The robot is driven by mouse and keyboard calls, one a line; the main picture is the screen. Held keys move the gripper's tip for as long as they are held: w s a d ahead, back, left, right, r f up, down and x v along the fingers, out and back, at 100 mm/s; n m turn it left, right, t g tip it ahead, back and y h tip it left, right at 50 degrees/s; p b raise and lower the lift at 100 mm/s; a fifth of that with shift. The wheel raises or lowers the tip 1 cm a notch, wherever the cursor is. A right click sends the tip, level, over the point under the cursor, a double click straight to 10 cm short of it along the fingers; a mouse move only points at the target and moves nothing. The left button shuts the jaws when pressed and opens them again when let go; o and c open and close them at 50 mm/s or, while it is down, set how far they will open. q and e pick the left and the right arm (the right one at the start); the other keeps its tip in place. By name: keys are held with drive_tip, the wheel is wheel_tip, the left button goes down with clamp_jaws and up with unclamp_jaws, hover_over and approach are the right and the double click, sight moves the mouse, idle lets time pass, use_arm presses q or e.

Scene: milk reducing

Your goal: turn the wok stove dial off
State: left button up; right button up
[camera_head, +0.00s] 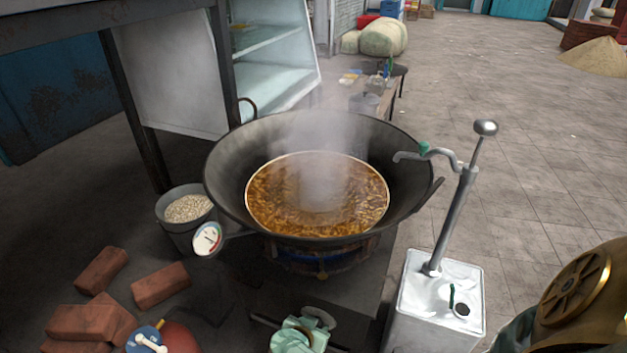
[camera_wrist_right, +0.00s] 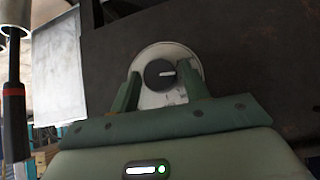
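The stove dial (camera_wrist_right: 158,73) shows in the right wrist view as a dark round knob with a white mark pointing right, on a pale round plate (camera_wrist_right: 150,98). My right gripper (camera_wrist_right: 161,78) is open, with its two green fingers on either side of the knob; whether they touch it I cannot tell. In the head view the right gripper (camera_head: 302,334) is a pale green shape low in the picture, in front of the stove, and hides most of the dial. The wok (camera_head: 228,172) holds steaming brown liquid and sits on the stove burner (camera_head: 322,262). My left gripper is out of view.
A metal can with a hand pump (camera_head: 440,290) stands right of the stove. A round gauge (camera_head: 207,239) sits at the wok's left. A bucket of pale grains (camera_head: 187,212), bricks (camera_head: 160,285) and a red cylinder with a blue top (camera_head: 178,338) are at the left.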

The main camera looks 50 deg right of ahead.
drive_tip(key=c, duration=0.5)
drive_tip(key=shift+c, duration=0.2)
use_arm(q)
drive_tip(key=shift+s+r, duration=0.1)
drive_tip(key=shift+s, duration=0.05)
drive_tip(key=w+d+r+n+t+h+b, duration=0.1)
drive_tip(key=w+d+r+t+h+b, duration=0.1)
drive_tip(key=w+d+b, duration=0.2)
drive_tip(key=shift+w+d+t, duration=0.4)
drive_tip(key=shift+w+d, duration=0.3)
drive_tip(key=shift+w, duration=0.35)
use_arm(e)
drive_tip(key=shift+s+d+f+m+t+y, duration=0.1)
drive_tip(key=shift+s+f+m+t+y, duration=0.2)
drive_tip(key=shift+m+t, duration=1.3)
drive_tip(key=shift+s+d+f+m+t+y, duration=0.25)
drive_tip(key=shift+m+t, duration=0.7)
drive_tip(key=shift+t, duration=1.4)
drive_tip(key=shift+s+a+f+m+t+y, duration=0.15)
drive_tip(key=shift+m+t+y, duration=0.3)
drive_tip(key=shift+m+t, duration=1.15)
drive_tip(key=shift+r+n+t, duration=0.1)
drive_tip(key=shift+n+t, duration=0.15)
drive_tip(key=shift+t, duration=0.1)
